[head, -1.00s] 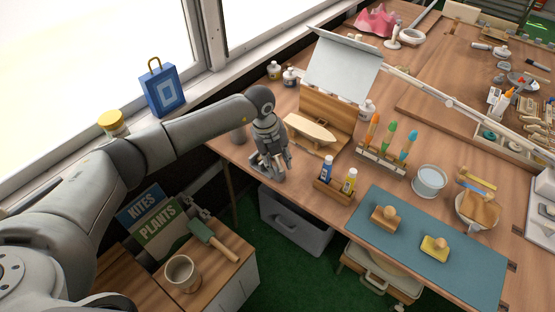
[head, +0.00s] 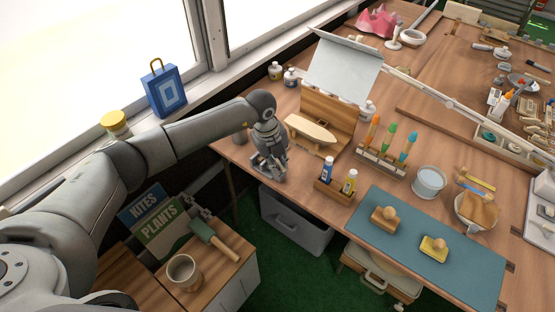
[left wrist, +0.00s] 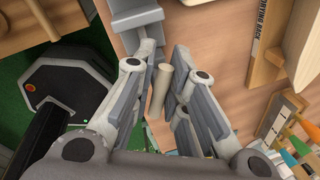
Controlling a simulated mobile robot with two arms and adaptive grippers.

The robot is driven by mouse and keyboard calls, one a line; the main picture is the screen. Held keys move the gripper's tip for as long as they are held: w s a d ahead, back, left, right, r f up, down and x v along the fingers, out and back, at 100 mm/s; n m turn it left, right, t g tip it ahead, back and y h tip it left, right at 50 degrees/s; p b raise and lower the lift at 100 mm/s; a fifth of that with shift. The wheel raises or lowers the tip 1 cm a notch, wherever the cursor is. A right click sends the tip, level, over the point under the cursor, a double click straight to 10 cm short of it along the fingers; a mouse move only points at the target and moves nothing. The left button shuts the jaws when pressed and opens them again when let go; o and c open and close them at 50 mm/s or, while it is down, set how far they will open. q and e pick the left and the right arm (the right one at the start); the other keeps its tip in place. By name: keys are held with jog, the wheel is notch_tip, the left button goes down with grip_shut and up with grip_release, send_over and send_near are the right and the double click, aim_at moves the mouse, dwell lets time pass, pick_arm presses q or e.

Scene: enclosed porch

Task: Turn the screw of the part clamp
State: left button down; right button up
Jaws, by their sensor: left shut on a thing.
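The part clamp (left wrist: 138,22) is a grey stepped block at the table edge, at the top of the left wrist view. A pale beige rod (left wrist: 160,88), which looks like its screw handle, stands between the fingers of my left gripper (left wrist: 160,75). The left gripper is shut on this rod; gaps beside it look small. In the head view my left gripper (head: 268,163) points down at the table's near left edge, and it largely hides the clamp there. The screw's thread is hidden. My right gripper is in neither view.
The drying rack (head: 340,108) with a wooden boat hull (head: 311,130) stands just behind the gripper. A bottle holder (head: 334,192) is close on its right. A grey bin (head: 295,222) is below the table edge. A blue mat (head: 430,262) lies farther right.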

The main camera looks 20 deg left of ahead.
pick_arm(q)
jog(key=n, duration=0.1)
jog(key=n+p, duration=0.1)
jog(key=shift+r+n, duration=0.3)
jog(key=shift+n, duration=0.1)
jog(key=shift+n+t+y, duration=0.3)
jog(key=shift+n+y, duration=0.1)
jog(key=shift+n, duration=0.5)
jog(key=shift+p, duration=0.3)
jog(key=c, duration=1.6)
grip_release()
jog(key=shift+c, duration=0.2)
jog(key=shift+o, duration=0.7)
jog(key=shift+f, duration=0.15)
jog(key=v, duration=1.2)
